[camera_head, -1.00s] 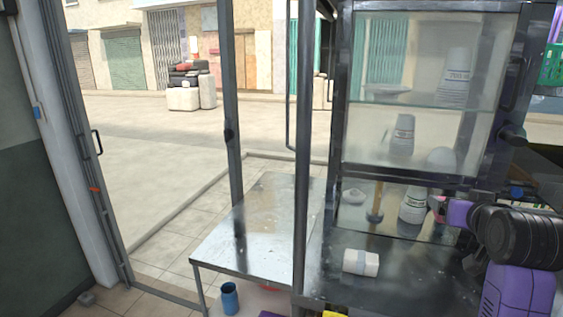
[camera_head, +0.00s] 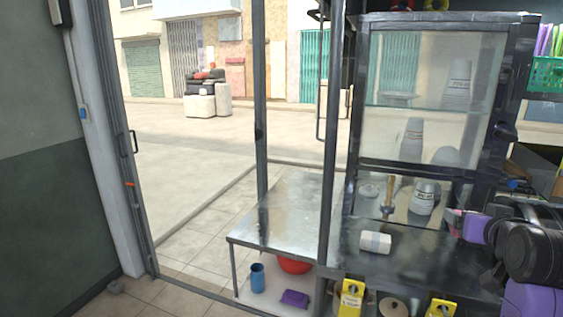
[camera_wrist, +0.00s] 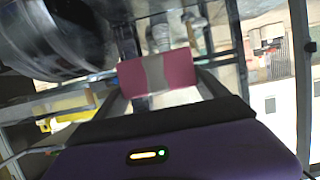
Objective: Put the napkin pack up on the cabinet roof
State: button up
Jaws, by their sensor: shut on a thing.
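The pink napkin pack (camera_wrist: 178,68) with a grey band is between the fingers of my gripper (camera_wrist: 158,82) in the wrist view. My gripper is shut on it. In the head view my purple gripper (camera_head: 468,225) is at the lower right, in front of the cabinet's lower part and well below its roof; the held pack is hard to make out there. The glass-fronted cabinet (camera_head: 365,125) has a dark frame, and its roof (camera_head: 445,17) shows as a thin edge at the top of the picture.
A white banded pack (camera_head: 376,242) lies on the dark counter in front of the cabinet. Cups and a pestle-like tool stand behind the glass. A low metal table (camera_head: 285,215) is to the left, with a dark post (camera_head: 332,150) between. A green basket (camera_head: 545,72) is at right.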

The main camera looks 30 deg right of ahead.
jog(key=shift+w+d+r, duration=0.2)
jog(key=shift+r, duration=0.5)
jog(key=shift+w+d+r, duration=0.2)
jog(key=shift+r, duration=0.45)
jog(key=w+a+f+n+t+y, duration=0.2)
jog(key=w+a+f, duration=0.45)
jog(key=w, duration=0.25)
jog(key=w+a+f+n+t+y, duration=0.1)
jog(key=w+a+f+n+y, duration=0.15)
jog(key=a+f, duration=0.5)
jog(key=w+a+f+n+t+y, duration=0.1)
jog(key=w+a+f, duration=0.2)
jog(key=a+f, duration=0.4)
jog(key=s+a+f+n+y, duration=0.2)
jog(key=s+a+f, duration=0.1)
jog(key=a+f, duration=0.65)
jog(key=s+a+f+n+y, duration=0.25)
jog(key=a+f, duration=0.35)
jog(key=a, duration=0.6)
jog(key=s+f, duration=0.5)
jog(key=shift+s+a+f+t+y, duration=0.2)
jog(key=shift+a+t+y, duration=0.1)
jog(key=shift+t, duration=0.1)
